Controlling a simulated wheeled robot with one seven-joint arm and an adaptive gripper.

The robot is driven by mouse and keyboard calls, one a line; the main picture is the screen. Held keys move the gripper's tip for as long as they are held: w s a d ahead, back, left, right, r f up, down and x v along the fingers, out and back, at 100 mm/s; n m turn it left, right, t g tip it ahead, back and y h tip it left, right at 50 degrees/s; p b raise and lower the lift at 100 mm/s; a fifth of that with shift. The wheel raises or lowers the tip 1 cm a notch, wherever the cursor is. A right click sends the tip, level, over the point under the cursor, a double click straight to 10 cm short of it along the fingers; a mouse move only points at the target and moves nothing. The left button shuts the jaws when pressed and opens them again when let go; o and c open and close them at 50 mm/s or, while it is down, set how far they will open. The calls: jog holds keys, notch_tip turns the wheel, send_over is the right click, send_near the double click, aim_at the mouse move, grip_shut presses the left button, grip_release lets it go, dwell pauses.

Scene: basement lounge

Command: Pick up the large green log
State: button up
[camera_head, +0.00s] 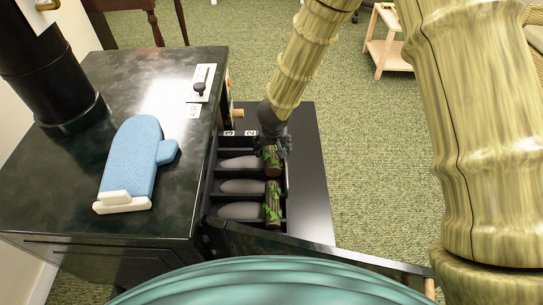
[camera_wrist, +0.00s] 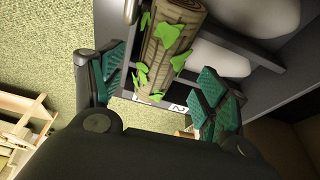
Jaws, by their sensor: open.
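A brown log with green leaves (camera_head: 272,160) lies in the upper part of a dark slotted rack, with my gripper (camera_head: 275,146) right at its far end. In the wrist view this log (camera_wrist: 171,45) shows between the two green-padded fingers of my gripper (camera_wrist: 163,75), which are spread apart. I cannot tell whether a finger touches it. A second leafy brown log (camera_head: 272,210) lies lower in the same rack, clear of my gripper. Both logs are brown with green leaves; which is larger is hard to tell.
The rack (camera_head: 314,165) has numbered slots with grey rounded shapes (camera_head: 242,186) and dark dividers. A dark stove (camera_head: 170,80) beside it carries a blue mitt (camera_head: 133,150). A small wooden stand (camera_head: 386,45) is behind; green carpet (camera_head: 375,150) is free at right.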

aim_at(272, 152)
jog(key=b+x, duration=0.3)
jog(key=x, duration=0.2)
jog(key=shift+s, duration=0.2)
jog(key=c, duration=1.3)
jog(key=shift+r, duration=0.1)
